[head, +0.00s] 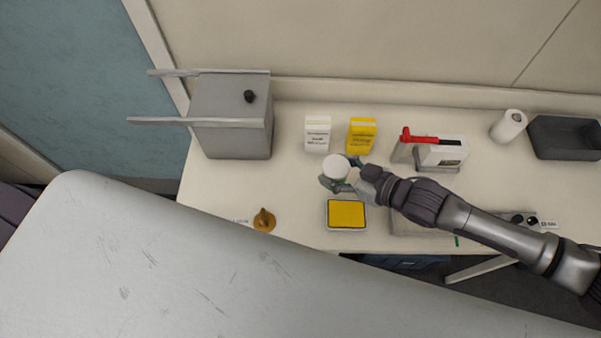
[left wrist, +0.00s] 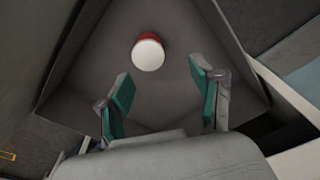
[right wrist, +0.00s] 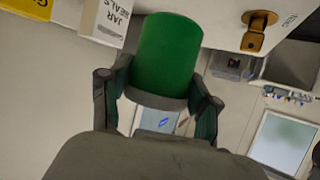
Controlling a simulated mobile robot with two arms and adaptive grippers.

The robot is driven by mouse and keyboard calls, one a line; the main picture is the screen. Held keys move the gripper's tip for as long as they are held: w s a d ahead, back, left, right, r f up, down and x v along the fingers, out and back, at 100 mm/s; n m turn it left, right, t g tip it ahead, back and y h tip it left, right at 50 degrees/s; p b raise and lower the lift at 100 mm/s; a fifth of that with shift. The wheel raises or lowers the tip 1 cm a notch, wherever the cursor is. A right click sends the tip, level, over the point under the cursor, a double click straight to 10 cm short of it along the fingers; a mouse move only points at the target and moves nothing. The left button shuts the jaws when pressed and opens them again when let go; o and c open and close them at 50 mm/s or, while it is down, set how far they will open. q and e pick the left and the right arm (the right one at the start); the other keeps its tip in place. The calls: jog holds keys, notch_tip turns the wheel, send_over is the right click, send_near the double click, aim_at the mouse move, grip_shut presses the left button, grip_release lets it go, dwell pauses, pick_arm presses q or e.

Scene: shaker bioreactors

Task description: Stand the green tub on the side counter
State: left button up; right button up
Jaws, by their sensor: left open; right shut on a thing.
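The green tub (right wrist: 168,55) is between the fingers of my right gripper (right wrist: 158,88) in the right wrist view. In the head view its white top (head: 335,166) shows at the end of my right arm, with my right gripper (head: 346,180) shut on it. It appears over the cream counter (head: 295,190), in front of the white box; I cannot tell if it touches the counter. My left gripper (left wrist: 160,78) is open and empty in the left wrist view; it is out of the head view.
A white box (head: 318,133) and yellow box (head: 361,136) stand behind the tub. A yellow-topped tray (head: 346,214) and brass object (head: 264,220) are in front. A grey box (head: 233,135) stands left. A red-and-white object (left wrist: 148,53) lies beyond my left fingers.

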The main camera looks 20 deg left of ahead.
jog(key=b+x, duration=0.1)
jog(key=x, duration=0.2)
jog(key=b+x, duration=0.2)
jog(key=x, duration=0.2)
jog(key=f+b+x, duration=0.1)
jog(key=x, duration=0.2)
jog(key=shift+s+a+f+b, duration=0.2)
jog(key=shift+s+b, duration=0.1)
jog(key=shift+b, duration=0.05)
jog(key=shift+w+a, duration=0.1)
jog(key=shift+a, duration=0.2)
notch_tip(320, 180, down, 4)
jog(key=b, duration=0.3)
jog(key=shift+r+b, duration=0.1)
jog(key=shift+b, duration=0.3)
jog(key=shift+f, duration=0.2)
jog(key=shift+r, duration=0.15)
jog(key=shift+f, duration=0.2)
jog(key=o, duration=1.2)
jog(key=shift+r, duration=0.15)
